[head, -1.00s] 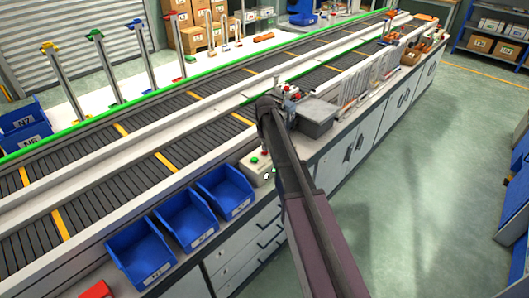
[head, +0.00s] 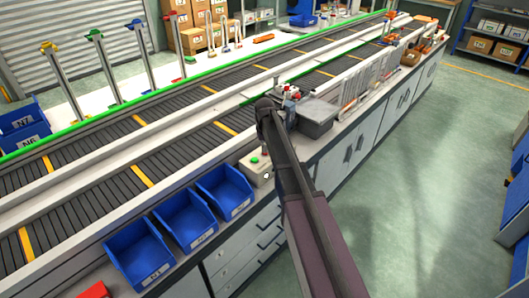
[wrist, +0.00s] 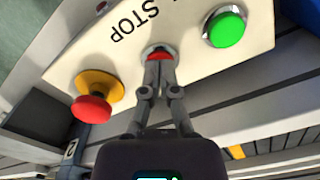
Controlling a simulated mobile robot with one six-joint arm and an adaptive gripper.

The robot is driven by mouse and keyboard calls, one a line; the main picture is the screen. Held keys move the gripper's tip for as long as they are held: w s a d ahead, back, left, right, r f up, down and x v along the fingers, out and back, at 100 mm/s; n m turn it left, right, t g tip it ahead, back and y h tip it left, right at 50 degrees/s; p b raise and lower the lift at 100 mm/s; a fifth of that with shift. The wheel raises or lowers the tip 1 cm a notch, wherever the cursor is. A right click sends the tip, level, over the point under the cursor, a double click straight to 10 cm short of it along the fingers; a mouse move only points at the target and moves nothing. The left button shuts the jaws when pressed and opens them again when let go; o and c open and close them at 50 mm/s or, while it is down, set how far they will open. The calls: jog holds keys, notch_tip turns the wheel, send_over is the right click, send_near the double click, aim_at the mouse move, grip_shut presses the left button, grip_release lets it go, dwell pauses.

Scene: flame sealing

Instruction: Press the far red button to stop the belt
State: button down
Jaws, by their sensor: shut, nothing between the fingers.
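The control box (head: 257,172) stands on the near edge of the bench, with a green button (head: 254,160) on top. In the wrist view its cream panel (wrist: 190,18) carries the word STOP, a green button (wrist: 224,27), a red button (wrist: 160,52) in the middle and a red mushroom knob (wrist: 91,108) on a yellow base. My gripper (wrist: 158,54) is shut and empty. Its fingertips overlap the middle red button and hide part of it; I cannot tell whether they touch it. In the head view, my arm hides part of the box area.
Slatted belts (head: 180,145) with yellow stripes run behind the box. Several blue bins (head: 185,218) line the near edge to its left. A grey bin (head: 316,118) stands to its right. The floor at right is open.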

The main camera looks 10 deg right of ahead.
jog(key=shift+r, duration=0.1)
notch_tip(320, 180, up, 8)
jog(key=p, duration=0.8)
dwell(0.6)
jog(key=s+m, duration=0.1)
jog(key=s, duration=2.8)
